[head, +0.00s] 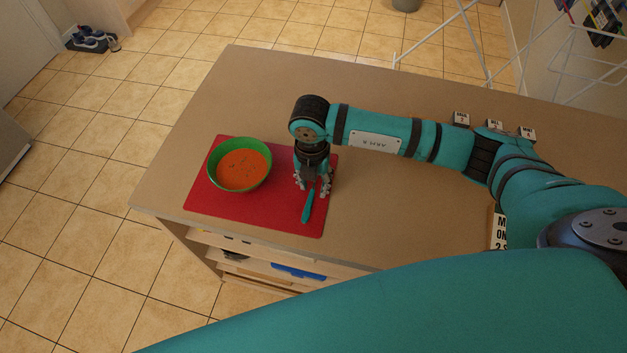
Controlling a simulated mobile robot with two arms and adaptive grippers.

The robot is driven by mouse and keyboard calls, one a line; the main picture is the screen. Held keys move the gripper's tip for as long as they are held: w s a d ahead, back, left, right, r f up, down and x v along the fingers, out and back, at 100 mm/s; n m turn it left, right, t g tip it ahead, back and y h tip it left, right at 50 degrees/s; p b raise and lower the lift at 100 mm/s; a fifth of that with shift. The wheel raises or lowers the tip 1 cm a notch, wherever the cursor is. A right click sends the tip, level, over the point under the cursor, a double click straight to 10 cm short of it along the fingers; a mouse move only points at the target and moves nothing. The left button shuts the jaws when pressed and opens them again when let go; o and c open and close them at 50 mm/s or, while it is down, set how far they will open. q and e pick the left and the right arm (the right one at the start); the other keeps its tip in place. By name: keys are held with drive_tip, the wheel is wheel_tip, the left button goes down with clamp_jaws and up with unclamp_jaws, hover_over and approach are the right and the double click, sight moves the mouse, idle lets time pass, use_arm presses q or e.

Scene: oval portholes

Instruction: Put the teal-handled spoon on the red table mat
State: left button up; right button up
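The teal-handled spoon (307,207) lies at the right part of the red table mat (225,217), its handle pointing toward the front edge. Its far end is hidden under my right gripper (312,187). My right gripper points down over the mat, with its fingers apart on either side of the spoon's upper part. It looks open, and the spoon seems to rest on the mat. My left gripper is not in view.
A green bowl (240,185) of orange soup stands on the mat, left of the gripper. Small white labelled blocks (527,133) stand at the table's far right. The table (250,95) is clear behind the mat. Shelves with a blue item (300,272) are below the front edge.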

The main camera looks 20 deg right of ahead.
sight(312, 188)
drive_tip(key=shift+r, duration=0.25)
wheel_tip(312, 188, up, 12)
drive_tip(key=b, duration=0.2)
drive_tip(key=shift+w+a+f, duration=0.1)
drive_tip(key=shift+f, duration=0.05)
idle(0.4)
